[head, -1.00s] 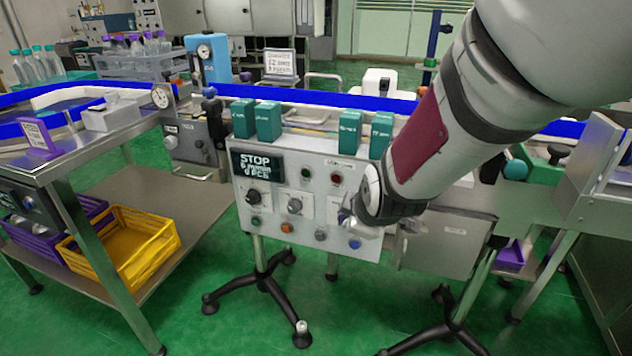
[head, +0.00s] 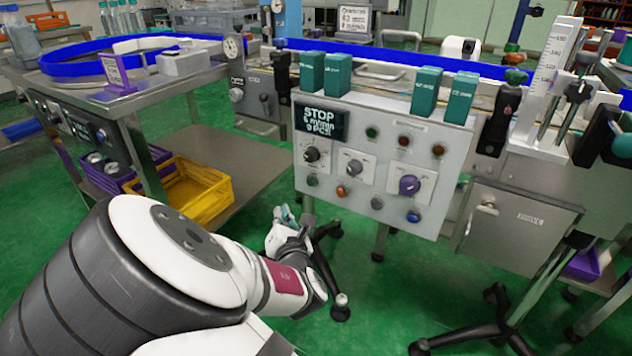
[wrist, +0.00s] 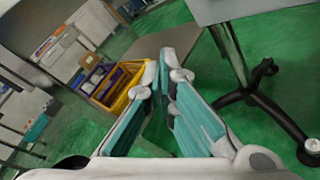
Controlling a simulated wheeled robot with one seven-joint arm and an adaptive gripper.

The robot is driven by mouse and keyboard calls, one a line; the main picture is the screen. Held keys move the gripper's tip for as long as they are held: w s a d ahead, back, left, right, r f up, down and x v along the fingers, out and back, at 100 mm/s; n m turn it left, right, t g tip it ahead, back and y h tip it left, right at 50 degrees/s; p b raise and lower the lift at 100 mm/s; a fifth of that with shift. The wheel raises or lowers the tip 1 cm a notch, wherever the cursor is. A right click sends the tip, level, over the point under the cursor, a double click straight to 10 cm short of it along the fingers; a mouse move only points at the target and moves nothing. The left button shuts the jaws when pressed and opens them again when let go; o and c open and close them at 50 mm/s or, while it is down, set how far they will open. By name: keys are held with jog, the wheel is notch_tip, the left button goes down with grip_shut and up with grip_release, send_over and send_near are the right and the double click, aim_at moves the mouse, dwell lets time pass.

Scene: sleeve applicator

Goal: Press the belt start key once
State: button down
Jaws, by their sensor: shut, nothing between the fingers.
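The control panel (head: 330,205) is a pale box on the conveyor's front. Its dark display (head: 320,120) reads STOP. The bottom row has a teal button (head: 312,180), an orange button (head: 341,191), a grey button (head: 376,203) and a blue button (head: 413,215). I cannot read which is the start key. My gripper (head: 281,214) is shut and empty, below and left of the panel, apart from it. Its teal-padded fingers (wrist: 164,70) fill the wrist view's middle.
Three rotary knobs, one purple (head: 409,185), stick out between the button rows. Teal cartons (head: 424,92) stand above the panel. A steel table (head: 110,95) with a yellow crate (head: 215,190) below is left. A black-footed stand (head: 470,340) is on the floor.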

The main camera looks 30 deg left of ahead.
aim_at(311, 182)
jog(key=shift+w, duration=0.15)
jog(key=w, duration=0.8)
jog(key=shift+w+d+b, duration=0.3)
jog(key=shift+d+b, duration=0.05)
jog(key=shift+d, duration=0.05)
jog(key=shift+w, duration=0.1)
dwell(1.2)
jog(key=shift+w, duration=0.3)
